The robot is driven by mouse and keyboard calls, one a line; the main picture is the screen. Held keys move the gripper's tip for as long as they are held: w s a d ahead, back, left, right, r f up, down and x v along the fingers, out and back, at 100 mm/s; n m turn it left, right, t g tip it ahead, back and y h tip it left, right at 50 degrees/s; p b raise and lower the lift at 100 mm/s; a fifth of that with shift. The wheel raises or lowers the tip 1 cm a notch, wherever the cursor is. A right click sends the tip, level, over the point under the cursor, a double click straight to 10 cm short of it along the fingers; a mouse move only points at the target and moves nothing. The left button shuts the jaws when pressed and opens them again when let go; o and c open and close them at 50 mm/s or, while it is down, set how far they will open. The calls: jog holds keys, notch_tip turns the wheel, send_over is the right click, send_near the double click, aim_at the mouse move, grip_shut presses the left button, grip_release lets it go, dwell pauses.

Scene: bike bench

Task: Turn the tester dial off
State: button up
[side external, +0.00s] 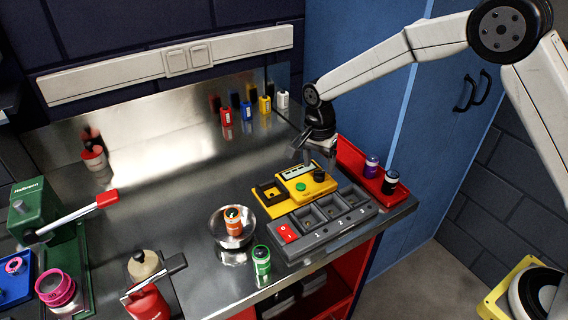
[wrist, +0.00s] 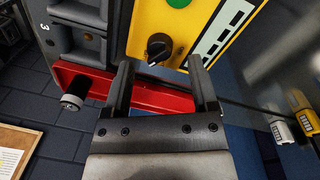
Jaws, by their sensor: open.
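The yellow tester (side external: 298,185) stands on the metal bench, with a green button (side external: 300,187), a display strip and a black dial (side external: 319,175). In the wrist view the dial (wrist: 158,46) sits on the tester's yellow face (wrist: 190,30), with a light pointer mark toward its lower edge. My gripper (side external: 316,157) is over the tester, close above the dial. In the wrist view my gripper (wrist: 161,66) has its two fingers wide apart, with the dial between and slightly beyond the tips. Nothing is held. I cannot tell whether a finger touches the tester.
A grey tray (side external: 335,238) with numbered compartments and a red button (side external: 288,232) lies in front of the tester. A red tray (side external: 350,160) with bottles stands to its right. A metal bowl (side external: 232,240) holds an orange-labelled can. A green-labelled can (side external: 261,260) stands nearby.

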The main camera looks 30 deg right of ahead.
aim_at(319, 175)
jog(key=shift+s+f, duration=0.1)
jog(key=shift+f, duration=1.25)
grip_shut()
